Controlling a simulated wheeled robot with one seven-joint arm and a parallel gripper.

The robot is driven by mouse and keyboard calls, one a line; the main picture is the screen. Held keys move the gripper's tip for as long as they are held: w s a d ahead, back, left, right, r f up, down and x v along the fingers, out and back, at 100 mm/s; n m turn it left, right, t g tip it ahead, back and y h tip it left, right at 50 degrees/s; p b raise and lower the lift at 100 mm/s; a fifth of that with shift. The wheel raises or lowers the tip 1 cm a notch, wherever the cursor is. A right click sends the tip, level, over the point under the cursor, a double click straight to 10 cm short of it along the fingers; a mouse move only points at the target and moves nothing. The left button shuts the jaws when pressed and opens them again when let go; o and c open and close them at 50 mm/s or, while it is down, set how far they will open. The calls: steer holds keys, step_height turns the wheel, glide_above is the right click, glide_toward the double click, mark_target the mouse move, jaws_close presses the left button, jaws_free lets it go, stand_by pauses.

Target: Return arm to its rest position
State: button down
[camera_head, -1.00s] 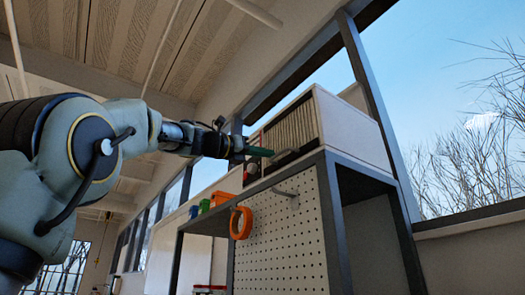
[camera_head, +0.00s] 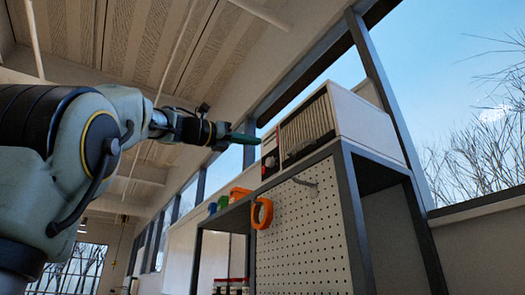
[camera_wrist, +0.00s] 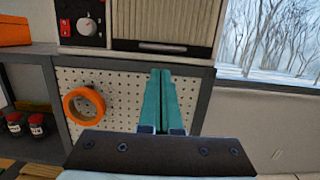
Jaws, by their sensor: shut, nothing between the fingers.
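My gripper (camera_head: 243,137) is at the end of my arm, which reaches in from the left in the head view. It is raised in front of the upper part of the shelf unit, just left of the white oven-like box (camera_head: 367,124). In the wrist view my gripper's teal fingers (camera_wrist: 161,100) lie side by side, shut and empty. They appear in front of the pegboard and the lower edge of the box. I cannot tell the exact gap between them and the unit.
A metal-framed shelf unit (camera_head: 351,205) with a white pegboard (camera_head: 300,240) stands at the right. An orange ring (camera_head: 262,213) hangs there near a hook (camera_head: 305,183). Small coloured items sit on top, including an orange one (camera_head: 240,194). Jars (camera_wrist: 36,124) stand on a lower shelf. Windows lie behind.

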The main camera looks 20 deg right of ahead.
steer(key=shift+s+a+f, duration=0.1)
steer(key=shift+a, duration=0.4)
